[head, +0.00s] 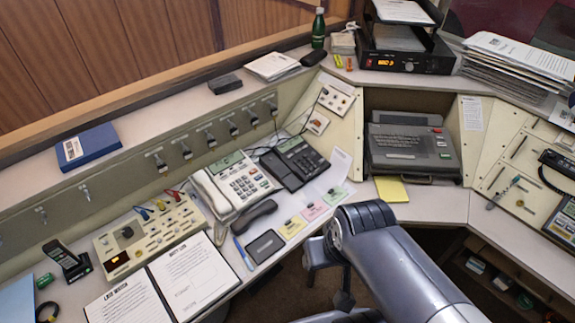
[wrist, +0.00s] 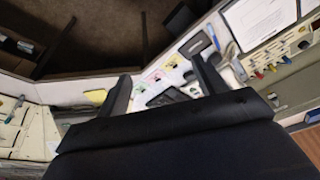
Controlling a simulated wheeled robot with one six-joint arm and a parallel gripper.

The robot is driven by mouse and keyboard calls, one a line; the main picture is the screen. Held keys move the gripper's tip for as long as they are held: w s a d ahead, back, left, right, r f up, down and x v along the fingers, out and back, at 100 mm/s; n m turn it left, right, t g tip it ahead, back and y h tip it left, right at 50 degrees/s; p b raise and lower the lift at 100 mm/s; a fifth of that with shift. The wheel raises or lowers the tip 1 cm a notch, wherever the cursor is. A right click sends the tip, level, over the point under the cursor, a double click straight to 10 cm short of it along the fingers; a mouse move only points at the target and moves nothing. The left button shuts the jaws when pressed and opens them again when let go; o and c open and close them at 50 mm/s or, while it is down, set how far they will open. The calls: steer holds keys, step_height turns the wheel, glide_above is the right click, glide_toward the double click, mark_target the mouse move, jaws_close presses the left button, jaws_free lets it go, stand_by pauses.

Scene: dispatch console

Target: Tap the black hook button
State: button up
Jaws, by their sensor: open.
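A white desk phone (head: 232,183) and a black desk phone (head: 295,160) stand side by side on the left desk in the head view. A black handset (head: 254,215) lies off its cradle in front of the white phone. I cannot make out a black hook button for certain; it is too small or hidden. My gripper (head: 326,272) is in front of the desk edge, right of the phones and apart from them. In the wrist view its two fingers (wrist: 162,68) are spread with nothing between them.
Coloured notes (head: 312,209) with small black items, a black flat box (head: 265,246) and an open binder (head: 188,275) lie along the desk's front edge. A switch panel (head: 150,237) stands left of the phones. A grey typewriter-like machine (head: 412,148) sits in the corner niche.

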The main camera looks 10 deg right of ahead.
jaws_close()
stand_by(0.5)
stand_by(0.6)
